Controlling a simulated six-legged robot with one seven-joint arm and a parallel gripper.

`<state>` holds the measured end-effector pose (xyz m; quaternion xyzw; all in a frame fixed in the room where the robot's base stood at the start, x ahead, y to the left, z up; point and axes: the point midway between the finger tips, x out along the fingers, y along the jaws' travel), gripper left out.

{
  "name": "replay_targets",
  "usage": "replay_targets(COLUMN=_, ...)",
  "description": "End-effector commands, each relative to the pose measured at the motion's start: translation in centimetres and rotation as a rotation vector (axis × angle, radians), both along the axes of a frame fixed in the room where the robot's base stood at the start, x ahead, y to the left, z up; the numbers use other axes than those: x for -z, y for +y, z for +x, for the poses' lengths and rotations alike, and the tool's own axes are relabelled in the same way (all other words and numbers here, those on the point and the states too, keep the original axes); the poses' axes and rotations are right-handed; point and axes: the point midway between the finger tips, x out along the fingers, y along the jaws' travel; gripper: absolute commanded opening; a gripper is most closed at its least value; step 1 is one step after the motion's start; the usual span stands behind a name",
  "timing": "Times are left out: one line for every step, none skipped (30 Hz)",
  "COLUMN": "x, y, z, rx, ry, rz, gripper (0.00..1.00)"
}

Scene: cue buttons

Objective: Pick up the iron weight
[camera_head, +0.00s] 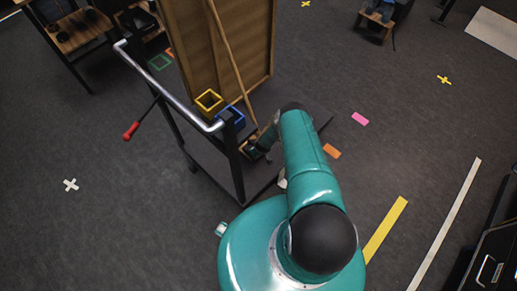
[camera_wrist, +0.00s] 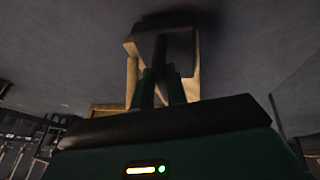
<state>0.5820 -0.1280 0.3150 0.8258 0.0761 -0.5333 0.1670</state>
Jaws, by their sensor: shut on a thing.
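My gripper (camera_wrist: 162,85) shows in the wrist view with its two green fingers close together. They are shut on a dark bar under a dark block, which looks like the iron weight (camera_wrist: 172,22). Pale tan surfaces stand on both sides of it, and I cannot tell whether they touch it. In the head view my arm reaches forward to the cart, and my gripper (camera_head: 254,148) is low beside the blue open box (camera_head: 232,117). The weight cannot be made out clearly there.
The cart has a metal handle (camera_head: 165,88) and a dark deck (camera_head: 215,160). It carries a large wooden panel (camera_head: 235,45), a leaning pole (camera_head: 230,60) and a yellow open box (camera_head: 209,100). Floor to the right is mostly clear, with coloured markings.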

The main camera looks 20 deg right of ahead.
Motion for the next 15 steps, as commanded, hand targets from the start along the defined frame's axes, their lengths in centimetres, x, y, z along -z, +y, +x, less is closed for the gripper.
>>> replay_targets(x=-0.05, y=-0.06, z=0.1, rx=0.0, ry=-0.002, rz=-0.002, gripper=0.0)
replay_targets(x=-0.06, y=-0.07, z=0.11, rx=0.0, ry=-0.002, rz=-0.002, gripper=0.16)
replay_targets(x=-0.05, y=-0.06, z=0.11, rx=0.0, ry=-0.002, rz=-0.002, gripper=0.24)
replay_targets(x=-0.05, y=-0.05, z=0.1, rx=0.0, ry=-0.002, rz=-0.002, gripper=0.3)
replay_targets(x=-0.05, y=-0.05, z=0.09, rx=0.0, ry=-0.002, rz=-0.002, gripper=0.36)
replay_targets(x=-0.05, y=-0.04, z=0.08, rx=0.0, ry=-0.002, rz=-0.002, gripper=0.4)
replay_targets(x=-0.04, y=-0.03, z=0.07, rx=-0.001, ry=-0.001, rz=-0.001, gripper=0.4)
replay_targets(x=-0.04, y=-0.04, z=0.04, rx=-0.001, ry=-0.001, rz=-0.001, gripper=0.4)
replay_targets(x=-0.04, y=-0.04, z=0.02, rx=-0.001, ry=-0.001, rz=-0.001, gripper=0.4)
replay_targets(x=-0.04, y=-0.04, z=0.01, rx=-0.001, ry=-0.001, rz=-0.001, gripper=0.4)
replay_targets(x=-0.03, y=-0.05, z=-0.01, rx=-0.001, ry=-0.001, rz=-0.001, gripper=0.4)
replay_targets(x=-0.04, y=-0.05, z=-0.02, rx=-0.001, ry=-0.001, rz=-0.001, gripper=0.4)
replay_targets(x=-0.04, y=-0.06, z=-0.04, rx=-0.001, ry=-0.001, rz=-0.001, gripper=0.4)
replay_targets(x=-0.06, y=-0.06, z=-0.06, rx=-0.001, ry=-0.001, rz=-0.001, gripper=0.4)
replay_targets(x=-0.13, y=-0.07, z=-0.1, rx=-0.001, ry=-0.001, rz=-0.001, gripper=0.4)
